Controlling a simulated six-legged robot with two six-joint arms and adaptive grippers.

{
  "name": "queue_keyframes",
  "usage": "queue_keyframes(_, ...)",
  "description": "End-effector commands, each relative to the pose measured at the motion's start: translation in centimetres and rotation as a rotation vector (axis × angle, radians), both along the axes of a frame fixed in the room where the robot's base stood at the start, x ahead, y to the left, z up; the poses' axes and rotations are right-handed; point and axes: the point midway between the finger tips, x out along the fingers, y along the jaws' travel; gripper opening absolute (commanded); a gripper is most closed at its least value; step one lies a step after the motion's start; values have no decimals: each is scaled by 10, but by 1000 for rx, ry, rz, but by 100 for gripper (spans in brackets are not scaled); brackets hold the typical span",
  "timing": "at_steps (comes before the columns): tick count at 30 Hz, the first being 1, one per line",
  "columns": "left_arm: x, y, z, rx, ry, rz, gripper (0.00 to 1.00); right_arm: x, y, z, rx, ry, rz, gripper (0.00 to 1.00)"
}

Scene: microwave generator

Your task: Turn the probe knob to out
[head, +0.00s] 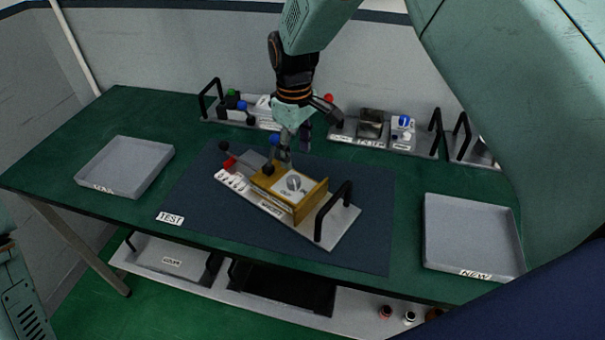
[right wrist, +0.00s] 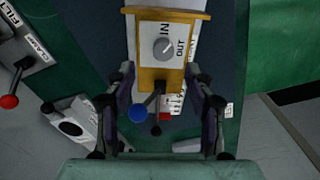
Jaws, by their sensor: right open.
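The probe knob (head: 293,183) is a grey round dial on a white plate marked IN and OUT. It sits on a yellow-brown box (head: 318,195) on the tilted white panel on the dark mat. In the right wrist view the knob (right wrist: 164,48) shows at the top, between the IN and OUT marks; its exact setting is hard to read. My right gripper (right wrist: 162,105) is open and empty, its fingers apart below the box in that view. In the head view it hangs just behind the box. A blue-balled lever (right wrist: 138,112) shows between the fingers. My left gripper is not seen.
A black handle (head: 333,210) rises at the panel's right end. Grey trays (head: 432,232) and (head: 124,167) stand right and left. Other panels with levers and handles line the back (head: 400,140). The mat's front (head: 230,235) is clear.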

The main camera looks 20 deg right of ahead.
Motion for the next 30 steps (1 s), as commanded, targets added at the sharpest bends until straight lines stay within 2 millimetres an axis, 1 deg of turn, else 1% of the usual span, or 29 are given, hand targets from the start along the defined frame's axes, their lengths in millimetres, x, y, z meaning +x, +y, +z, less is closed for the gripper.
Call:
queue_keyframes(2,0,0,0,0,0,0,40,1,3,-2,5,1,-6,54)
queue_keyframes(5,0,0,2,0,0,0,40,1,5,-11,7,4,-11,54)
queue_keyframes(12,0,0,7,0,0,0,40,2,7,-49,7,4,-10,54)
queue_keyframes(15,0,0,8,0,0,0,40,3,7,-62,6,3,-10,54)
queue_keyframes(18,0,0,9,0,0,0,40,3,6,-71,7,3,-11,54)
queue_keyframes(22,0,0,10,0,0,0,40,3,5,-77,7,1,-11,54)
queue_keyframes(29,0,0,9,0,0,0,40,2,4,-78,7,1,-10,54)
queue_keyframes(30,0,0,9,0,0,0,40,2,4,-78,7,1,-10,52)
